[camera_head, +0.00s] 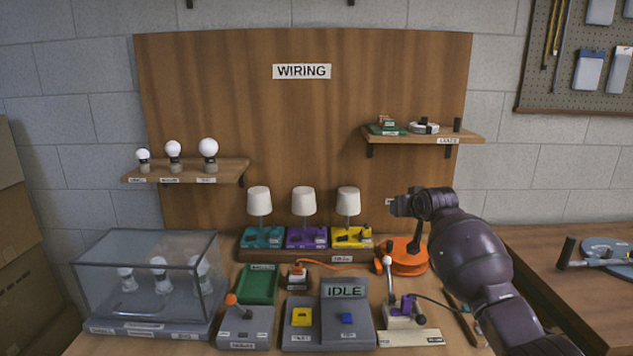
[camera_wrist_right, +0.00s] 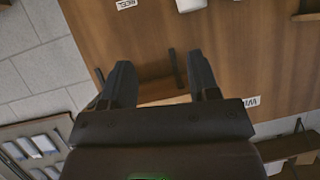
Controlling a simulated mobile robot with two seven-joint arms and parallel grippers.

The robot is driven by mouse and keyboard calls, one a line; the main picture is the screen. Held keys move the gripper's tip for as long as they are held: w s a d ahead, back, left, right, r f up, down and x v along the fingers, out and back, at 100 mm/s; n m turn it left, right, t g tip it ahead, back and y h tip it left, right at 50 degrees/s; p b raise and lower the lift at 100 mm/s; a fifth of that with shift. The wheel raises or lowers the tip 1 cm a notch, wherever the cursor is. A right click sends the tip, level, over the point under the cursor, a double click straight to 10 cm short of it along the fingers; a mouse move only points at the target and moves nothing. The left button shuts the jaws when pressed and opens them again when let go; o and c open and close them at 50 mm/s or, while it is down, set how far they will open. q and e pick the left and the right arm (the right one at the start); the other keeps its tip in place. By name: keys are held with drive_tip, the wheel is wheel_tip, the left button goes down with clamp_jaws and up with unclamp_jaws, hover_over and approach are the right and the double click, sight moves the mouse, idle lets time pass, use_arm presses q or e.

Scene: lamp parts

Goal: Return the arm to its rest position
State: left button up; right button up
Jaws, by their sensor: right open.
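My right arm comes in from the lower right of the head view. Its gripper (camera_head: 399,207) is raised in front of the wooden backboard, above the orange reel (camera_head: 404,262) and to the right of the yellow-based lamp (camera_head: 349,215). In the right wrist view the two dark fingers (camera_wrist_right: 161,82) stand apart with nothing between them. Beyond them are the wooden board and part of a shelf, seen turned over. My left gripper does not show.
Lamps with teal and purple bases (camera_head: 306,237) stand left of the yellow one. A bulb shelf (camera_head: 190,173) and a parts shelf (camera_head: 440,135) jut from the board. A clear case (camera_head: 150,285) stands left; an IDLE station (camera_head: 346,292) is at front centre.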

drive_tip(key=s+d+f, duration=0.1)
drive_tip(key=s+f, duration=1)
drive_tip(key=s, duration=0.6)
drive_tip(key=s+d+f+h, duration=0.1)
drive_tip(key=s+d+f, duration=0.1)
drive_tip(key=s+f, duration=0.9)
drive_tip(key=s+d+f+h, duration=0.1)
drive_tip(key=s+f, duration=1)
drive_tip(key=s, duration=1.4)
drive_tip(key=shift+d+n+g, duration=0.15)
drive_tip(key=shift+n+g, duration=0.15)
